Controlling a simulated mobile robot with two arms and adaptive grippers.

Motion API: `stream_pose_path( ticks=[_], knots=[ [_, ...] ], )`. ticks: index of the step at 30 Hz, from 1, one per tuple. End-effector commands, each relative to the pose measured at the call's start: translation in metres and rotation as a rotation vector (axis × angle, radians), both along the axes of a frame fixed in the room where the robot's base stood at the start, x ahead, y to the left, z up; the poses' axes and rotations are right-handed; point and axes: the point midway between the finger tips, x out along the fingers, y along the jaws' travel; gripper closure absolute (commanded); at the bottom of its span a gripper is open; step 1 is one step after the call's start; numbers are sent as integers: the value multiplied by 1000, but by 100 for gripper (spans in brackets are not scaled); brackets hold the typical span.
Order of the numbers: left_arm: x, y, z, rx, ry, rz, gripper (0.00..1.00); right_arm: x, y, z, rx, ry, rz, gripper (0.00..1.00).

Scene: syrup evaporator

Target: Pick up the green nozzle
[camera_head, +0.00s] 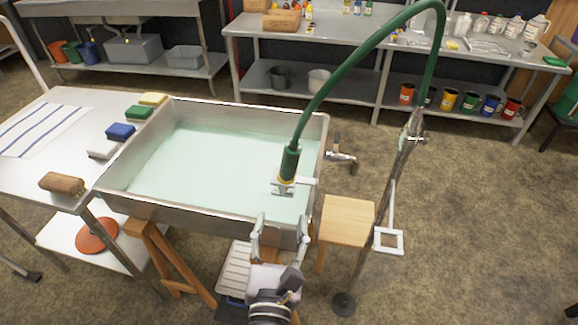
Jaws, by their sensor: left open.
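The green nozzle (289,166) hangs at the end of a green arched hose (340,75), over the right part of a large metal basin (223,110). It points down and has a yellow ring and a metal fitting at its lower end. My left gripper (279,230) is open and empty at the basin's front rim. It is below the nozzle in the picture and apart from it. My right gripper does not show.
A metal stand (396,185) carries the hose on the right. A wooden stool (347,218) stands beside the basin. On the left, a table (50,165) holds a brush (62,183), sponges and a striped towel. Shelves with pots and bottles line the back.

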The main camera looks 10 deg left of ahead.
Motion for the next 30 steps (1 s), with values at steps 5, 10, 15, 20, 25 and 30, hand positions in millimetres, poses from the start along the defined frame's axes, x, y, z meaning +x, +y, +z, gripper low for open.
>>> stream_pose_path(
  ticks=[5, 10, 15, 20, 25, 30],
  knots=[
    [38, 5, 4, 1, -4, 0, 47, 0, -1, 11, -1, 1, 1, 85],
    [75, 9, 3, -2, -3, 0, 47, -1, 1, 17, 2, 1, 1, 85],
    [103, 13, 1, -1, 0, -1, 47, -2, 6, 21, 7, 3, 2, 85],
    [113, 14, 0, -2, 0, -2, 47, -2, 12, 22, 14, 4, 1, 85],
    [132, 16, 2, -4, -1, 0, 47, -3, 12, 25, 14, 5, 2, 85],
    [156, 18, 0, -3, 1, -1, 47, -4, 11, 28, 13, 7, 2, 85]
  ],
)
